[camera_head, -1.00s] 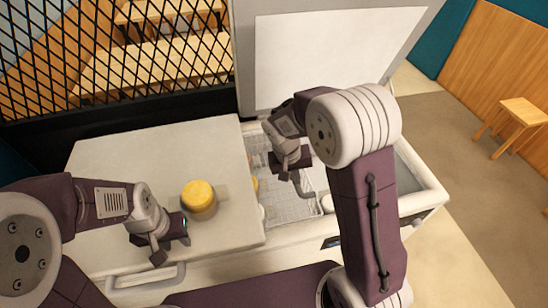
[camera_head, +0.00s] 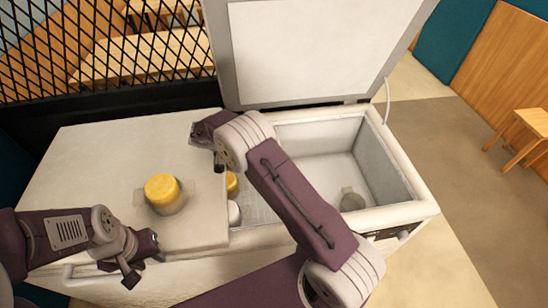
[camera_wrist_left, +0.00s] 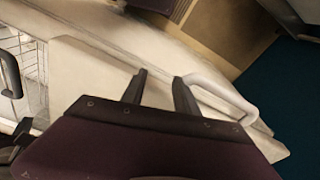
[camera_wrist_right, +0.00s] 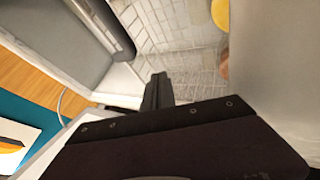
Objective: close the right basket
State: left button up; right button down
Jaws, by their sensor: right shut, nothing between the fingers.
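The chest's right-hand compartment (camera_head: 395,190) is open, and its lid (camera_head: 310,50) stands raised at the back. A wire basket (camera_head: 258,205) sits in the left part of the opening, partly hidden by my right arm. My right gripper (camera_head: 214,160) is shut and empty, above the chest near the left edge of the opening. In the right wrist view its fingers (camera_wrist_right: 158,92) are together, with the basket mesh beyond. My left gripper (camera_head: 143,268) is open and empty at the chest's front left. Its fingers (camera_wrist_left: 160,88) are apart beside a handle (camera_wrist_left: 220,92).
The flat left cover (camera_head: 90,165) is closed and bears a yellow-topped jar (camera_head: 163,192). A yellow item (camera_head: 231,184) and a white item (camera_head: 234,213) are inside the opening. A grey round container (camera_head: 352,201) is on the compartment floor. A black mesh fence (camera_head: 100,45) stands behind.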

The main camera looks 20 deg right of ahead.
jog(key=x, duration=1.4)
jog(key=shift+d+f, duration=0.2)
jog(key=shift+f, duration=0.1)
jog(key=shift+s+d+r+p, duration=0.1)
jog(key=shift+s+d+p, duration=0.05)
jog(key=shift+d+p, duration=0.4)
jog(key=shift+s+d+r+p, duration=0.15)
jog(key=shift+d+p, duration=0.15)
jog(key=shift+d, duration=0.4)
jog(key=shift+s+d, duration=0.2)
jog(key=shift+d, duration=0.3)
jog(key=shift+f, duration=0.1)
jog(key=shift+d, duration=0.1)
